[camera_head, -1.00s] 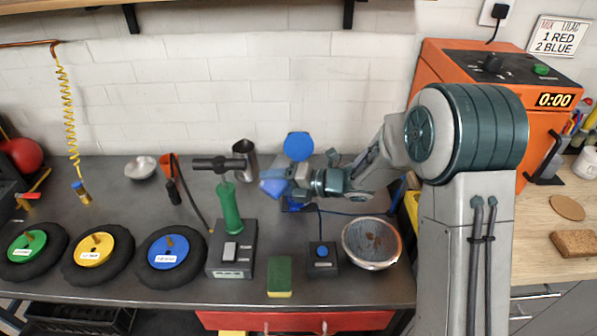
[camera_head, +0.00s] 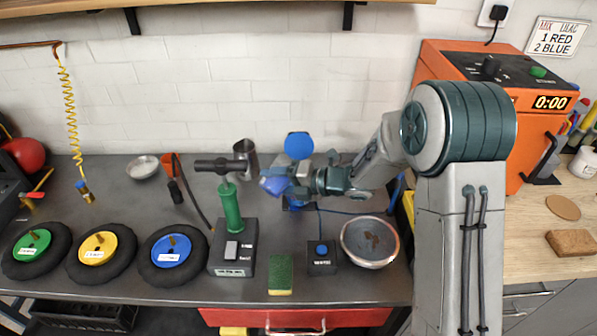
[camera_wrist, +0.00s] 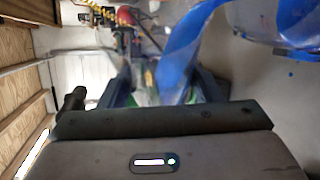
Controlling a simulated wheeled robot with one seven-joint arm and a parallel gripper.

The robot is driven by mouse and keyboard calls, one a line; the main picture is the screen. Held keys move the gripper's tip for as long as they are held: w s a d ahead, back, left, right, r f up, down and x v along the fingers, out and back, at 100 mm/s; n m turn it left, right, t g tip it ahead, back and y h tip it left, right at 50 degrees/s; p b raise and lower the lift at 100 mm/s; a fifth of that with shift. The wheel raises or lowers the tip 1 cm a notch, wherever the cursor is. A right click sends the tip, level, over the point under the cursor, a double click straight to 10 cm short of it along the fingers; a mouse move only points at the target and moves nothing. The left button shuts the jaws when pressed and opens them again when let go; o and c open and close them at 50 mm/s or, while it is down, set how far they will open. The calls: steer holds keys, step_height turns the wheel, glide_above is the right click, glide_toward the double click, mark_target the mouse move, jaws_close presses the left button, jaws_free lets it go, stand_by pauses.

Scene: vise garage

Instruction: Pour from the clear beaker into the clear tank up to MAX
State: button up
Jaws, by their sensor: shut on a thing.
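My gripper (camera_head: 296,184) is shut on the clear beaker (camera_head: 273,184), which looks bluish and lies tilted well over toward the left, above the back of the bench. In the wrist view, the beaker (camera_wrist: 177,75) sits between the two fingers, blurred, with blue in it. A blue band at the upper right of the wrist view may be liquid or a container; I cannot tell which. I cannot make out the clear tank or its MAX mark; the area below the gripper is largely hidden, with some blue showing there.
A green-handled pump (camera_head: 232,208) stands close left of the beaker, and a metal cup (camera_head: 244,158) behind it. A blue disc (camera_head: 299,146) rises behind the gripper. In front are a button box (camera_head: 322,268), a sponge (camera_head: 281,284) and a round pan (camera_head: 349,255). An orange machine (camera_head: 436,72) stands right.

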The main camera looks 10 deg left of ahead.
steer(key=shift+r+p, duration=0.15)
steer(key=shift+p, duration=0.15)
steer(key=shift+w+d+r+m+p, duration=0.3)
steer(key=shift+w+m+p, duration=0.1)
steer(key=shift+w+m, duration=0.15)
stand_by(0.7)
steer(key=shift+a, duration=0.1)
steer(key=b, duration=0.1)
steer(key=f+n+b, duration=0.1)
steer(key=s+f+b, duration=0.1)
steer(key=shift+s+a+f+n+b, duration=0.1)
steer(key=shift+a+n+b, duration=0.15)
steer(key=shift+b, duration=0.15)
steer(key=b, duration=0.2)
steer(key=shift+f+n+t+h+b, duration=0.25)
steer(key=shift+n+t+h+b, duration=0.05)
steer(key=shift+n+t+h, duration=0.1)
steer(key=shift+r, duration=0.3)
steer(key=shift+f, duration=0.1)
steer(key=shift+f, duration=0.1)
